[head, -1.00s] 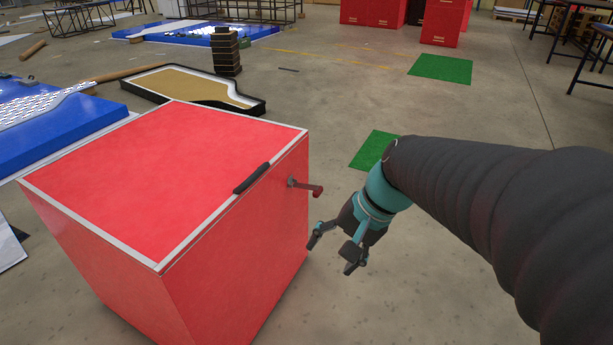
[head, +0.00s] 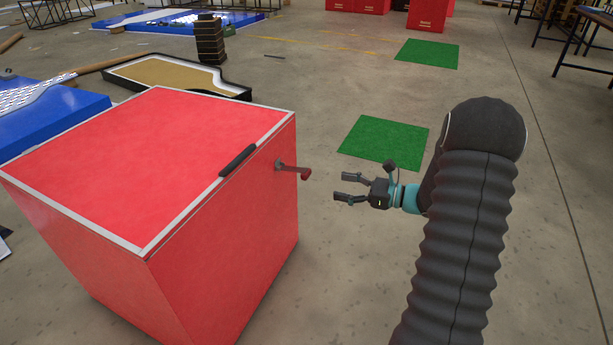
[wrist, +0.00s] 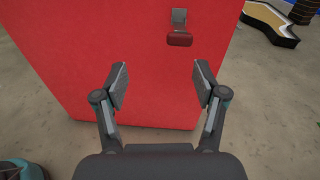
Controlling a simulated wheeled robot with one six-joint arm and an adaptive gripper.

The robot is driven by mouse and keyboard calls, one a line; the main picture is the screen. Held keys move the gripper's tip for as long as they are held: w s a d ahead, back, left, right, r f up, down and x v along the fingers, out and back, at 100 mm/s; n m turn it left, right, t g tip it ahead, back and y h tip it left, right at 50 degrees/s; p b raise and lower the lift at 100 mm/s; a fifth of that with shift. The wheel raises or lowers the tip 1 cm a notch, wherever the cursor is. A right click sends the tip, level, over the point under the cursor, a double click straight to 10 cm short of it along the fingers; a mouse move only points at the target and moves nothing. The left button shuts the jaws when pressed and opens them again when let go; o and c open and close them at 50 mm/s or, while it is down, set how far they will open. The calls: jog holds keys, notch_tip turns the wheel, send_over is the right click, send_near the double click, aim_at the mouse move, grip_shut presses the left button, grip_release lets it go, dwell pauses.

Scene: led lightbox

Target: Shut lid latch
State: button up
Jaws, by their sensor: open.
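A red box (head: 225,235) with a flat red lid (head: 150,150) edged in light trim stands at the left in the head view. The lid lies down on the box, with a black handle (head: 238,160) at its edge. A latch (head: 292,170) with a grey arm and a red grip sticks out from the box's right side. It also shows in the wrist view (wrist: 180,38), above and beyond the fingers. My gripper (head: 342,187) is open and empty, to the right of the latch and apart from it, fingers pointing toward the box.
Green mats (head: 385,140) lie on the floor behind my gripper. A black-edged tan track piece (head: 170,75) and a blue platform (head: 50,118) lie behind and left of the box.

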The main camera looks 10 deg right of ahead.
aim_at(309, 175)
jog(key=shift+m+t, duration=0.7)
jog(key=shift+m, duration=0.1)
jog(key=x, duration=0.4)
jog(key=w+d+f+x, duration=0.1)
jog(key=x, duration=0.3)
jog(key=w+f+x, duration=0.1)
jog(key=x, duration=0.3)
jog(key=shift+w, duration=0.15)
jog(key=shift+r, duration=0.1)
grip_shut()
